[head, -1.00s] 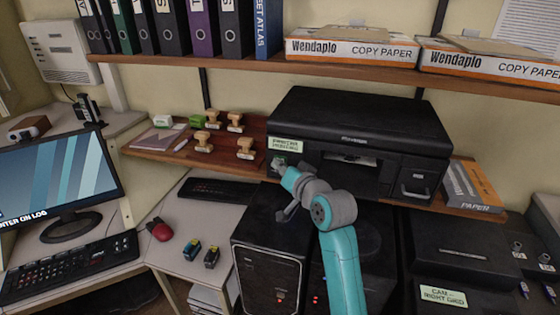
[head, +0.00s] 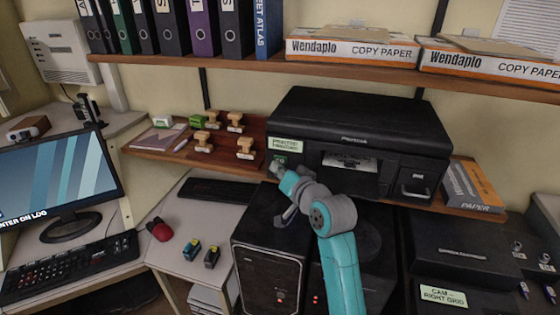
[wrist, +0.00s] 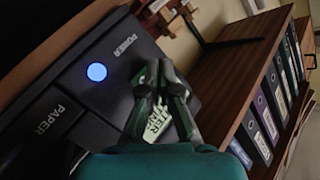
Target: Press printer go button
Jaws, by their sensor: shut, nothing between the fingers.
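The black printer (head: 360,118) stands on the wooden shelf. A pale green label (head: 285,145) is on its front left; below it a small greenish patch (head: 281,159) shows just above my fingertips. My gripper (head: 276,171) is shut and empty at this front left corner. In the wrist view my gripper (wrist: 164,78) covers part of the label (wrist: 157,120) on the printer's front panel (wrist: 75,110). A lit blue round button (wrist: 96,72) sits beside the word POWER, apart from the fingers. No go button is readable; contact cannot be told.
A white printed sheet (head: 349,162) lies in the printer's front slot. Wooden stamps (head: 245,148) stand on the shelf to the left. A paper pack (head: 472,187) is at right. Black computer towers (head: 272,250) stand below my gripper.

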